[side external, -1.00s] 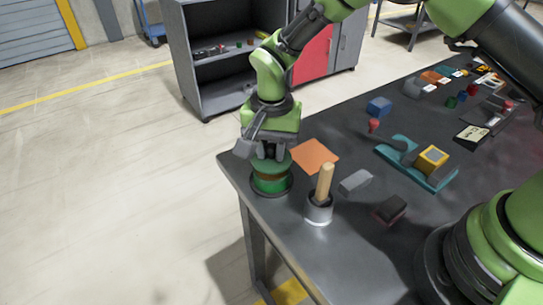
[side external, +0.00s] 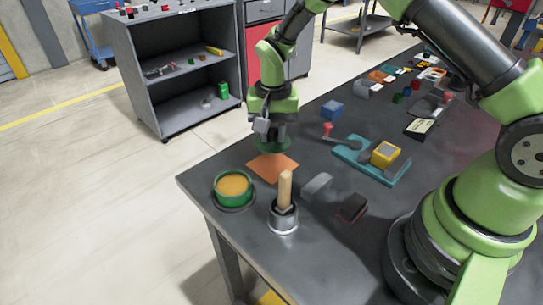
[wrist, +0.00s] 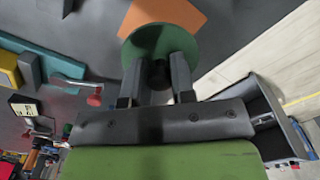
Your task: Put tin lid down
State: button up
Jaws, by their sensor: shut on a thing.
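My gripper (side external: 272,138) is shut on the green tin lid (side external: 274,146) and holds it above the orange mat (side external: 279,168). In the wrist view the round green lid (wrist: 160,40) sits between the two fingers, with part of the orange mat (wrist: 180,8) beyond it. The green tin (side external: 233,184) stands open near the table's left corner, with a tan content showing inside. How high the lid is above the mat is hard to tell.
A metal pot with a wooden-handled tool (side external: 285,190) stands right of the tin. The table's left edge is close.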

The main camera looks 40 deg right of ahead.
aim_at(272, 144)
jog(key=shift+f, duration=3)
jog(key=shift+f, duration=0.15)
jog(key=o, duration=0.9)
notch_tip(272, 144, up, 12)
jog(key=shift+r, duration=0.2)
jog(key=s+r+n+t, duration=0.15)
jog(key=s+r, duration=0.25)
jog(key=r, duration=0.6)
jog(key=s+r+n+t+y, duration=0.1)
jog(key=s+r, duration=0.3)
jog(key=s, duration=0.5)
jog(key=s+a+r+n+t+y, duration=0.1)
jog(key=s+r+t, duration=0.3)
jog(key=s, duration=0.5)
jog(key=shift+s+n+t, duration=0.35)
jog(key=shift+n, duration=0.4)
